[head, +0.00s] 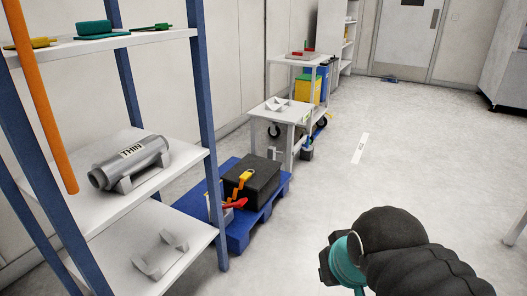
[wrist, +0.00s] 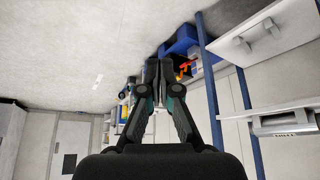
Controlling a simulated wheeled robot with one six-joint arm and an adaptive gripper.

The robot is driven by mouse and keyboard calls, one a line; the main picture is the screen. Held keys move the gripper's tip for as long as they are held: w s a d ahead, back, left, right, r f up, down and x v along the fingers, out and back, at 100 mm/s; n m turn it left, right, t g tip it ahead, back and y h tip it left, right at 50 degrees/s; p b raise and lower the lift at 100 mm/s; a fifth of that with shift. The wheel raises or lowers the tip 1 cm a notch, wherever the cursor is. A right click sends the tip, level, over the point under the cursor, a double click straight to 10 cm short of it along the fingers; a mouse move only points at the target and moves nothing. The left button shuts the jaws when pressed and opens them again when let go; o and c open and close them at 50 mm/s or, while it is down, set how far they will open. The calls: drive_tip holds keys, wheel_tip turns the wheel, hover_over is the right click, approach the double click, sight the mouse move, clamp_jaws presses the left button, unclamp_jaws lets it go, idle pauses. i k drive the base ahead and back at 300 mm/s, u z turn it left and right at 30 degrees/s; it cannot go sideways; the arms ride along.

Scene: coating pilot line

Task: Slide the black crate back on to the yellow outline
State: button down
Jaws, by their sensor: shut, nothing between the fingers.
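A black box-shaped crate (head: 256,180) sits on a blue pallet (head: 265,213) on the floor, just past the shelf rack. An orange-yellow tool (head: 240,184) and a red piece lie against its near side. No yellow outline can be made out in either view. My gripper (wrist: 153,70) is shut and empty in the wrist view, which is upside down. There the blue pallet (wrist: 182,42) shows just beyond the fingertips, with the crate partly hidden. In the head view my arm is at lower right, over open floor and apart from the crate.
The shelf rack (head: 196,100) with blue posts stands at left, holding a grey cylinder (head: 130,163) marked THIN. A white cart (head: 285,111) stands behind the pallet, with yellow and blue containers (head: 312,85) beyond. The floor to the right is mostly clear, with a white floor label (head: 360,148).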

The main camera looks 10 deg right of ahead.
sight(264, 183)
drive_tip(key=z, duration=0.25)
drive_tip(key=i, duration=1.55)
drive_tip(key=z, duration=0.25)
